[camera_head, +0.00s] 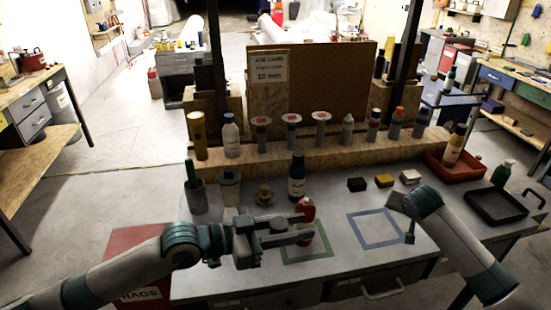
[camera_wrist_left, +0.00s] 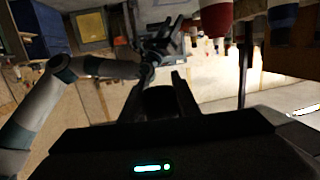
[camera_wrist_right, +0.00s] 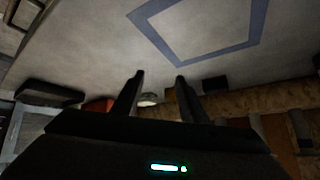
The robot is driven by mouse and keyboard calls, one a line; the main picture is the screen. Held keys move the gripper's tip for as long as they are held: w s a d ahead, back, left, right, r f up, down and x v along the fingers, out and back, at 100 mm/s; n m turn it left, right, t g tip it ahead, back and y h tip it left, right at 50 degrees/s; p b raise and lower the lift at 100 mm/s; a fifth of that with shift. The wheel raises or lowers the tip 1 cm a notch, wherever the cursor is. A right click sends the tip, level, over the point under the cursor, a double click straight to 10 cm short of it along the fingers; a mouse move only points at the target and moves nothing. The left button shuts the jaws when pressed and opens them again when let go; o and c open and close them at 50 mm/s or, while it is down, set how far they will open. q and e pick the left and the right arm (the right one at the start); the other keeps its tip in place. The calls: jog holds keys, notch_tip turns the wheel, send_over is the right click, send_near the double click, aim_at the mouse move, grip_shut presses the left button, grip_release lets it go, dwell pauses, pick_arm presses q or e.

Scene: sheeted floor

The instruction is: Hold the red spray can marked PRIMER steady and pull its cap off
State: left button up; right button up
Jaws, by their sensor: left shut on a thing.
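The red spray can (camera_head: 306,210) stands upright over the green square outline on the grey bench. Its top end is clear of the fingers; its lettering is too small to read, and I cannot make out a cap seam. My left gripper (camera_head: 304,229) reaches in from the left, shut on the can's body, and its fingers hide part of it. In the left wrist view the grip itself is dark and unclear. My right gripper (camera_head: 409,232) points down by the blue square, apart from the can. The right wrist view shows its fingers (camera_wrist_right: 158,95) apart and empty.
A green outline (camera_head: 290,261) and a blue outline (camera_head: 398,241) mark the bench. Several blocks (camera_head: 384,180) lie behind the blue outline. A black tray (camera_head: 497,207) is at right. A wooden shelf (camera_head: 270,157) holds several bottles.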

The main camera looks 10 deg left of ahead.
jog(key=s+a+r+n+g+y, duration=0.1)
jog(key=a+r+n+g+y, duration=0.1)
jog(key=a+r, duration=0.5)
jog(key=s+a+r+n+g+y, duration=0.1)
jog(key=a+r+g, duration=0.15)
jog(key=a, duration=0.95)
jog(key=s+a+r+n+g+y, duration=0.1)
jog(key=a+r+n+y, duration=0.1)
jog(key=a+r, duration=0.55)
notch_tip(320, 180, up, 14)
jog(key=n+g+h, duration=0.3)
jog(key=g+h, duration=0.1)
jog(key=g, duration=0.2)
send_over(279, 222)
jog(key=w+a, duration=0.1)
jog(key=w, duration=0.2)
jog(key=shift+w+a+f, duration=0.1)
jog(key=shift+w+f, duration=0.05)
jog(key=shift+f, duration=0.05)
jog(key=shift+f, duration=0.2)
jog(key=x, duration=1.1)
jog(key=shift+d+f, duration=0.2)
jog(key=shift+f, duration=0.1)
